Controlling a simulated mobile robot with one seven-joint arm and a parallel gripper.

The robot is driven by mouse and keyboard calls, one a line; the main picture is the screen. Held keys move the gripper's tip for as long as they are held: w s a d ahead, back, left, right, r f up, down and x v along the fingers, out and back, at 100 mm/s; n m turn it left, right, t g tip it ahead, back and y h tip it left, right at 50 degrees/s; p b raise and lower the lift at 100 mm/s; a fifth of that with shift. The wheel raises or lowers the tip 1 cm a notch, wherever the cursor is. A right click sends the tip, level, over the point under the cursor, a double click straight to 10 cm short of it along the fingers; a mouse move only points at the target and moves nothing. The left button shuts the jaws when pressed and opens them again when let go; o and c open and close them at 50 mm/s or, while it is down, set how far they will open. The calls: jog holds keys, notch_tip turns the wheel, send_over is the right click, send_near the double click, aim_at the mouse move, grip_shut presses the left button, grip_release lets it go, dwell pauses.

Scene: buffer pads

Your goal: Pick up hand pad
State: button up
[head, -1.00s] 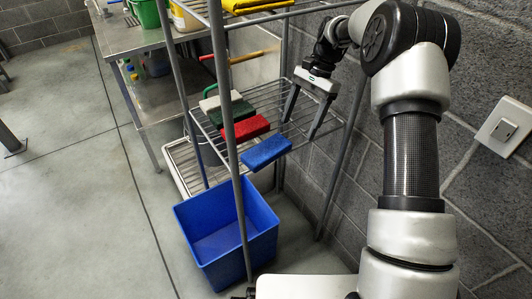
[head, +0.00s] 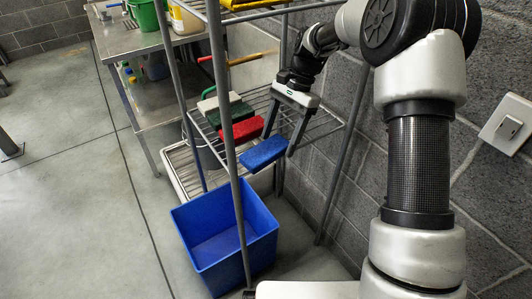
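Several pads lie in a row on the middle wire shelf. A blue pad (head: 264,153) is nearest me, a red pad (head: 242,130) is behind it, then a dark green pad (head: 232,115) and a whitish pad (head: 219,101) with a green handle. I cannot tell which one is named the hand pad. My gripper (head: 279,146) is open, its fingers pointing down at the right end of the blue pad. One finger is near the pad's far side, the other just off its right end. I cannot tell whether either touches it.
The wire shelf (head: 318,125) has thin grey posts; one post (head: 226,120) stands in front of the pads. A blue bin (head: 243,250) is on the floor below. A yellow item (head: 246,4) lies on the shelf above. A grey block wall (head: 350,190) is close on the right.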

jog(key=c, duration=0.9)
jog(key=shift+r, duration=0.1)
jog(key=shift+r+p, duration=0.35)
jog(key=shift+r, duration=0.25)
jog(key=s+d, duration=0.3)
jog(key=s, duration=0.2)
jog(key=s+d+p, duration=0.1)
jog(key=s+d, duration=0.2)
jog(key=s, duration=0.2)
jog(key=s+d, duration=0.4)
jog(key=s, duration=0.1)
jog(key=shift+p, duration=0.4)
